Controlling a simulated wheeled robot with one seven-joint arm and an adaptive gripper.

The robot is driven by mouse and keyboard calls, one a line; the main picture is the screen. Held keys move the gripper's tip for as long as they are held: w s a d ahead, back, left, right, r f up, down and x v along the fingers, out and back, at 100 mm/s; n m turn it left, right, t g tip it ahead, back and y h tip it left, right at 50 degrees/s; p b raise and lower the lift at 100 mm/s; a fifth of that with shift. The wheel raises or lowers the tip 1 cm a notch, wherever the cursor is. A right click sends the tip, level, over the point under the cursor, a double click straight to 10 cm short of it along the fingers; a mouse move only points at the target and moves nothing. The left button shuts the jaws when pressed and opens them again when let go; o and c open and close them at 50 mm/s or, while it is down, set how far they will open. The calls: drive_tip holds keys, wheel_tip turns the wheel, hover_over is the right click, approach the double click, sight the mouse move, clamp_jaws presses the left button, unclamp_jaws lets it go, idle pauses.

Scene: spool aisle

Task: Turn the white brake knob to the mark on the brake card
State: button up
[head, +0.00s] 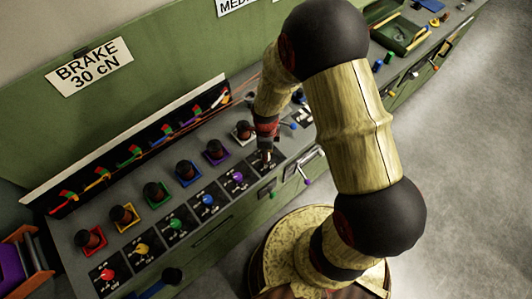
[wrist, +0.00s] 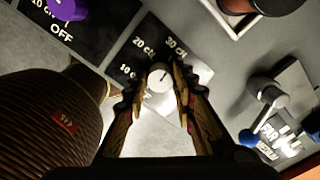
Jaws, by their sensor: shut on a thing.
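The brake card (head: 88,68) on the green back wall in the head view reads "BRAKE 30 cN". In the wrist view the white brake knob (wrist: 160,77) sits on a black dial plate (wrist: 150,50) with 10, 20 and 30 cN labels, the lowest partly covered. A short dark line on the knob points up and to the right; I cannot tell exactly which mark it meets. My gripper (wrist: 161,84) is shut on the knob, one finger on each side. In the head view my gripper (head: 266,154) is down at the dial row and hides most of the knob.
A purple knob (wrist: 66,8) with its own plate is at upper left in the wrist view. A small lever with a blue tip (wrist: 249,138) stands at right. In the head view, a row of coloured knobs and spools runs along the bench (head: 62,233). Grey floor (head: 465,190) is clear at right.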

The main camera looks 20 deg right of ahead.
drive_tip(key=shift+w, duration=0.1)
drive_tip(key=o, duration=1.1)
drive_tip(key=shift+o, duration=0.3)
wheel_tip(320, 180, up, 12)
